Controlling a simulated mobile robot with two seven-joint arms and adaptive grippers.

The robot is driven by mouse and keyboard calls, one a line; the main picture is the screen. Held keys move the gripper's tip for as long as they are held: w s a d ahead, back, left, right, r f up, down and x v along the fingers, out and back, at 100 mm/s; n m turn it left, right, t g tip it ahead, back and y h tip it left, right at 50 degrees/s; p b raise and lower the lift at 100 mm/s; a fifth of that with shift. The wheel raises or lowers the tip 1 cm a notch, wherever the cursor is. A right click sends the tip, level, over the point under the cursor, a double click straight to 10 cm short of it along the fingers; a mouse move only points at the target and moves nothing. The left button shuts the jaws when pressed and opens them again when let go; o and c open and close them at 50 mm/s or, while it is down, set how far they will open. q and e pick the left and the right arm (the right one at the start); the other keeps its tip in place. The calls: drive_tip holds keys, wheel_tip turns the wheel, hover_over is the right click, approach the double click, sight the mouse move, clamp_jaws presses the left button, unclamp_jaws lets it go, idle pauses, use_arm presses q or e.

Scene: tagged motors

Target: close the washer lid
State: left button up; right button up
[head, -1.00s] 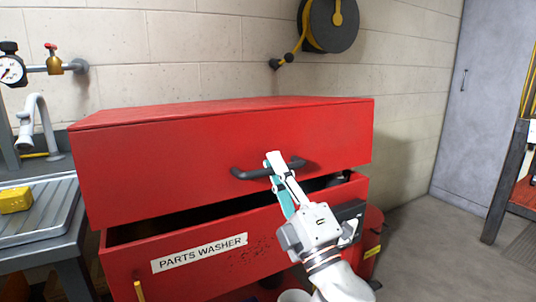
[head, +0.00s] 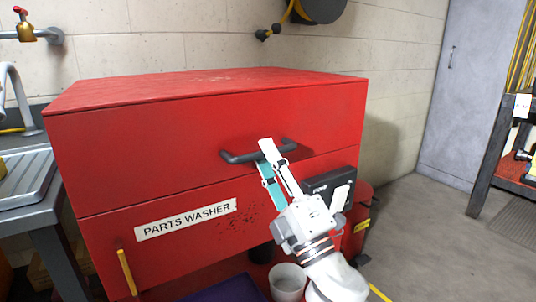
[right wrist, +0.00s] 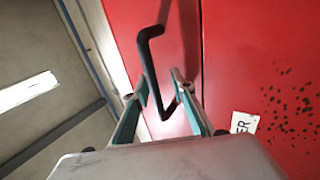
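The red washer lid (head: 160,135) is down on the red parts washer body (head: 90,240), with only a thin seam between them in the head view. A dark bar handle (head: 238,158) is on the lid's front; it also shows in the right wrist view (right wrist: 151,60). My right gripper (head: 267,157) is at the handle, fingers parted. In the right wrist view its fingertips (right wrist: 160,88) lie on either side of the handle, with some space beside the bar. Whether a finger touches it is unclear. My left gripper is not in view.
A metal sink counter (head: 45,190) stands close at the left of the washer. A white bucket (head: 287,282) is on the floor below its front. A red bin (head: 355,225) stands at its right. Open floor (head: 420,240) lies further right.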

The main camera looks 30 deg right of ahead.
sight(268, 106)
drive_tip(key=shift+r, duration=0.1)
drive_tip(key=shift+r, duration=5.15)
